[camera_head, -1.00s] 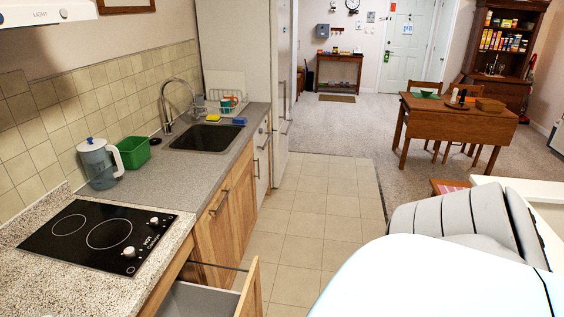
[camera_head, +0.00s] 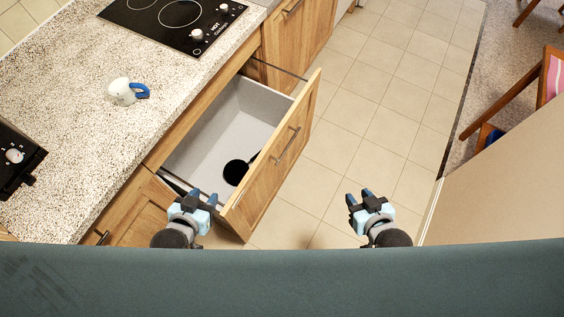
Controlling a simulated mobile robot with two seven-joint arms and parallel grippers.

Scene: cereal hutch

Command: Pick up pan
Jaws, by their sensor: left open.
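A black pan (camera_head: 236,172) lies in the open drawer (camera_head: 212,144), near the front panel. Its round part shows, and a short dark piece reaches toward the drawer front; the rest of it cannot be made out. My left gripper (camera_head: 199,196) is open and empty by the near end of the drawer, to the left of and below the pan in the picture. My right gripper (camera_head: 361,196) is over the floor, to the right of the drawer front, with its fingers apart and nothing between them.
The drawer front (camera_head: 270,160) juts out over the tiled floor (camera_head: 360,110). A speckled counter (camera_head: 70,110) holds a white mug-like item with a blue handle (camera_head: 124,92) and a black cooktop (camera_head: 172,20). A pale panel (camera_head: 500,175) stands at right.

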